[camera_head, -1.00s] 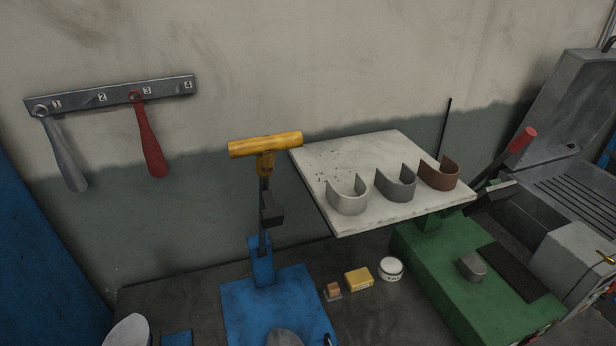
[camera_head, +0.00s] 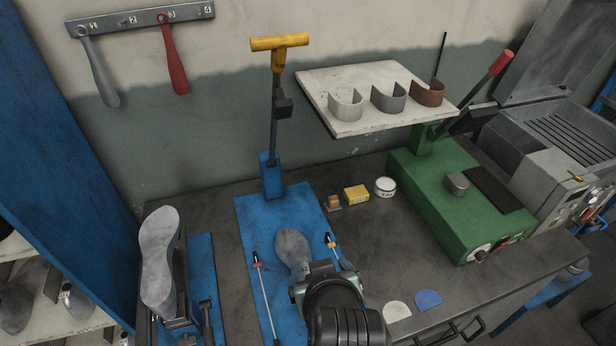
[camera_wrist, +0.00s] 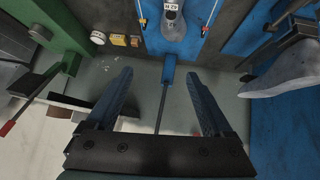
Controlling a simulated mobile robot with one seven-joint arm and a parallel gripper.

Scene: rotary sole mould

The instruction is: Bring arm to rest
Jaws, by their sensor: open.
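My gripper (camera_wrist: 160,75) is open in the wrist view, with nothing held between its two dark fingers. The thin lever post (camera_wrist: 164,95) of the blue press shows beyond the gap between them. In the head view my arm (camera_head: 338,305) comes in from the bottom edge, over the front right of the blue press base (camera_head: 255,225); its fingers cannot be made out there. A grey sole-shaped piece (camera_head: 292,248) lies on the base, and it also shows in the wrist view (camera_wrist: 172,25). The press's yellow T-handle (camera_head: 279,42) stands upright at the back.
A white shelf (camera_head: 345,128) with several U-shaped pieces juts out behind. A green machine (camera_head: 440,200) with a red-tipped lever stands right. A yellow box (camera_head: 356,194) and white tin (camera_head: 385,187) sit between. A grey last (camera_head: 159,255) stands left. Dark bench shows around them.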

